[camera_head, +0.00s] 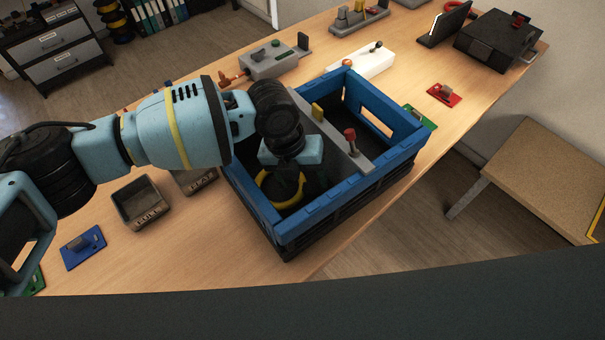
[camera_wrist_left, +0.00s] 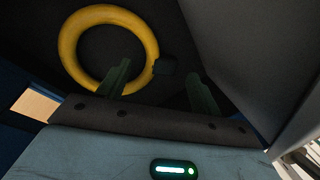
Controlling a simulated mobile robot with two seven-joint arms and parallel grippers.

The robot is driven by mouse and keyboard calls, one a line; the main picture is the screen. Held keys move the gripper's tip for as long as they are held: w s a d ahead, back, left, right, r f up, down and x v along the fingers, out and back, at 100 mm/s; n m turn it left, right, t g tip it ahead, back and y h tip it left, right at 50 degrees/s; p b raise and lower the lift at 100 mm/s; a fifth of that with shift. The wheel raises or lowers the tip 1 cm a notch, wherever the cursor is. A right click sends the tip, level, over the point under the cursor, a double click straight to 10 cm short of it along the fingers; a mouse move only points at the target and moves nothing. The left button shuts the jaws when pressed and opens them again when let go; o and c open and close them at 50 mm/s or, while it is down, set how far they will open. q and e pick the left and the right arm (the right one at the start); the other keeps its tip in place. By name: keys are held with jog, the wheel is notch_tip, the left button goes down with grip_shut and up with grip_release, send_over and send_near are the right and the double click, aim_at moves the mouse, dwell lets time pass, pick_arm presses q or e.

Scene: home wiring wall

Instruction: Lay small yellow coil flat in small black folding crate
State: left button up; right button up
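The small yellow coil (camera_wrist_left: 69,45) lies flat on the dark floor of a folding crate, close to a wall or divider. In the head view only part of the coil (camera_head: 264,190) shows beside my gripper. The crate (camera_head: 330,213) has blue upper walls and a black lower part, and stands on the bench. My left gripper (camera_head: 286,188) reaches down into the crate's near-left compartment. In the left wrist view its two fingers (camera_wrist_left: 158,84) are apart, next to the coil, with a small dark piece on the ring's edge near them. My right gripper is not in view.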

pick_arm(q)
jog(key=v, duration=1.2)
jog(key=shift+r, duration=0.2)
